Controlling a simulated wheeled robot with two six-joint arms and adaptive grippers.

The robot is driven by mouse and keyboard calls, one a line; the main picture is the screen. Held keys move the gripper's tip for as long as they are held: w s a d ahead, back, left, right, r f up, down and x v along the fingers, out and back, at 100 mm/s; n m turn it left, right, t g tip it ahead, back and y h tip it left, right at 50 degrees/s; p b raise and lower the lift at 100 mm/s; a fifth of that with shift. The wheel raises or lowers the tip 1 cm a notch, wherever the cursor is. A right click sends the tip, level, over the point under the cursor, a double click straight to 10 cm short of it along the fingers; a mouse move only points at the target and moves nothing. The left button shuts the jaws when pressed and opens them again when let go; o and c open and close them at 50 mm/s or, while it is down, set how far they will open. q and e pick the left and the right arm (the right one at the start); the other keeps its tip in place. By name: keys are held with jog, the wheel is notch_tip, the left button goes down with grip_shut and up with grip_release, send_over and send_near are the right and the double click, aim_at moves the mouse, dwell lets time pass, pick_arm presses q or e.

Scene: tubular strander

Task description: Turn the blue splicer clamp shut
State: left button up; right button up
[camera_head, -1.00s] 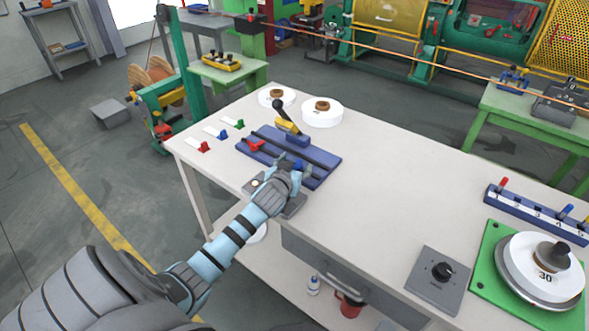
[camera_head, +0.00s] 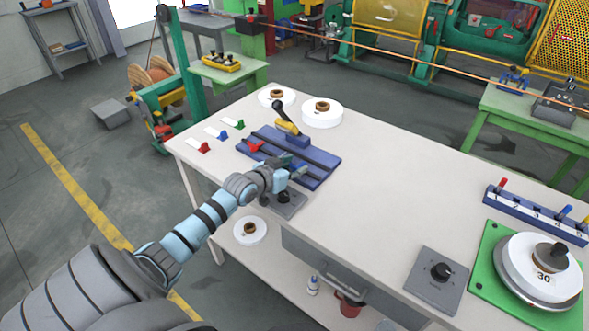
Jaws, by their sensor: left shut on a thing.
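The blue splicer plate (camera_head: 322,160) lies on the white bench with dark rails along it. A red clamp (camera_head: 255,146) sits on its left part, and a yellow tool with a black handle (camera_head: 288,125) stands at its far edge. My left gripper (camera_head: 292,170) is over the plate's near side, shut at the place of the blue clamp. The clamp is mostly hidden by the fingers, so its angle cannot be told. My right gripper is not in view.
A grey box with a dark knob (camera_head: 284,198) sits just below my left gripper. White reels (camera_head: 322,113) stand behind the plate. Small red, blue and green clips (camera_head: 204,147) lie to its left. The bench middle is clear; a knob box (camera_head: 437,280) is at right.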

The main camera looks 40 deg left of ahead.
pick_arm(q)
jog(key=shift+f+m+h+b, duration=0.2)
jog(key=shift+m+h+b, duration=0.1)
jog(key=shift+h, duration=0.1)
jog(key=shift+r, duration=0.1)
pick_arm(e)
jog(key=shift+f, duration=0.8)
pick_arm(q)
jog(key=o, duration=1.2)
jog(key=shift+c, duration=0.2)
jog(key=shift+s+r, duration=0.1)
jog(key=v, duration=0.7)
jog(key=shift+a, duration=0.1)
jog(key=shift+s+r, duration=0.1)
jog(key=shift+s, duration=0.2)
jog(key=shift+w, duration=0.1)
